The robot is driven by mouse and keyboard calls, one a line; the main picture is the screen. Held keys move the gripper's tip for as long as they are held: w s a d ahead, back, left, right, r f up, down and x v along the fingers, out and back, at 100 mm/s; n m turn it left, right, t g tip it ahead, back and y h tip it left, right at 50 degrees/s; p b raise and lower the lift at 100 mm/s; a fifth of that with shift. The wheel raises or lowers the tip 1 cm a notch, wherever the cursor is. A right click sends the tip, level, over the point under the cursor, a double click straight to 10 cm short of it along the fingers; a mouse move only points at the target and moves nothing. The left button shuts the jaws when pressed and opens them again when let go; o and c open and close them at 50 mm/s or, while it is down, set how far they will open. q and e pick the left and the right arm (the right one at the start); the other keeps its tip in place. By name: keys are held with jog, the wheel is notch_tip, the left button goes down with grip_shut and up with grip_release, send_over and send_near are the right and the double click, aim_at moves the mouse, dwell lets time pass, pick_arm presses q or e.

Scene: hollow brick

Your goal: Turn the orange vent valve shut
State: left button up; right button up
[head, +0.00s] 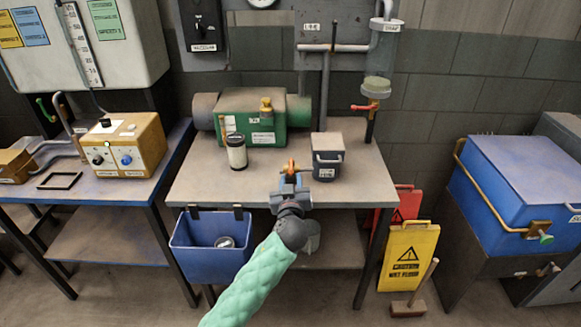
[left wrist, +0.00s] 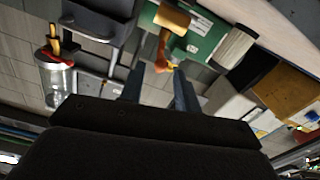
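The orange vent valve handle (head: 291,167) shows just beyond the fingertips of my left gripper (head: 290,180), in front of the green pump unit (head: 250,125) on the middle bench. In the left wrist view the orange handle (left wrist: 162,48), with a yellow part at its end, lies ahead of and between the tips of my left gripper (left wrist: 159,70). The fingers stand apart with a clear gap. I cannot tell whether either finger touches the handle. The valve's lower part is hidden behind the gripper in the head view. My right gripper is in neither view.
A brass fitting (head: 266,106) tops the green unit. A red lever (head: 364,107) sits below the glass cylinder (head: 383,60). A blue bin (head: 205,262) hangs at the bench front.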

aim_at(291, 174)
pick_arm(q)
jog(key=w+p, duration=0.1)
jog(key=w, duration=0.4)
jog(key=shift+r, duration=0.1)
jog(key=shift+w+p, duration=0.3)
jog(key=shift+w, duration=0.9)
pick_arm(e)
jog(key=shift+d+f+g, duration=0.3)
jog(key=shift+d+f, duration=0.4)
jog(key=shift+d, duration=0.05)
pick_arm(q)
jog(key=shift+c, duration=0.2)
grip_shut()
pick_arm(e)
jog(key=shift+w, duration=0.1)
